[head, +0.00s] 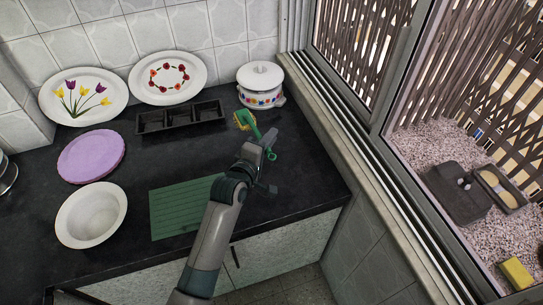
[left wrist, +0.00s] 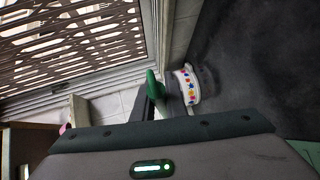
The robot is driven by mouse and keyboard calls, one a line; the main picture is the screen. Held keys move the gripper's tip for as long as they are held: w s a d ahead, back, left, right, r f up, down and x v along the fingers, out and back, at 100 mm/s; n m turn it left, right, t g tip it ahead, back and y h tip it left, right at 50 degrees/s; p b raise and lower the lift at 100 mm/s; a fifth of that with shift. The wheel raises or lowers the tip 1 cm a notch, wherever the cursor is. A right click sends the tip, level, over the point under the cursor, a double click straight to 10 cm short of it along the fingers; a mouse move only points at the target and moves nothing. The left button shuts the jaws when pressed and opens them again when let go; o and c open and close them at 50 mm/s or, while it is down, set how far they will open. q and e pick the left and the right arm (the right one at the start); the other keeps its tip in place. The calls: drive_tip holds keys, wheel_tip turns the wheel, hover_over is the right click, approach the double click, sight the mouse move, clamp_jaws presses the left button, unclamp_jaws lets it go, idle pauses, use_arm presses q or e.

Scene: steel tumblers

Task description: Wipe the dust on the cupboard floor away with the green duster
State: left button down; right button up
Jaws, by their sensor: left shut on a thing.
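The green duster (head: 249,119) has a green handle and a yellowish head, and is above the dark counter near the back right. My left gripper (head: 262,146) is shut on its handle. In the left wrist view a green part of the duster (left wrist: 152,84) shows at the gripper's fingers, and its head is hidden there. The cupboard fronts (head: 270,255) are below the counter's front edge. The cupboard floor and any dust on it are not visible. My right gripper is not in view.
A lidded white pot (head: 260,92) stands close behind the duster. A black divided tray (head: 180,118), a green ridged board (head: 172,208), a white bowl (head: 91,222), a purple round item (head: 90,156) and two decorated plates are to the left. A window ledge (head: 345,150) bounds the right.

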use_arm(q)
drive_tip(key=w+a+r+h, duration=0.1)
drive_tip(key=w+r, duration=0.3)
drive_tip(key=r, duration=0.8)
drive_tip(key=w+a+r+m, duration=0.1)
drive_tip(key=w+r, duration=0.2)
drive_tip(key=r, duration=0.9)
drive_tip(key=w+a+r+h, duration=0.1)
drive_tip(key=w+r, duration=0.3)
drive_tip(key=r, duration=0.8)
drive_tip(key=s+a+r, duration=0.2)
drive_tip(key=s+r, duration=0.2)
drive_tip(key=r, duration=0.6)
drive_tip(key=s+a+r+p, duration=0.1)
drive_tip(key=s+r, duration=0.4)
drive_tip(key=r, duration=0.6)
drive_tip(key=s+a+r+y, duration=0.1)
drive_tip(key=s+r, duration=0.3)
drive_tip(key=r, duration=0.6)
drive_tip(key=shift+s+a+r+p, duration=0.25)
drive_tip(key=shift+a+r+p, duration=0.15)
drive_tip(key=shift+a, duration=0.5)
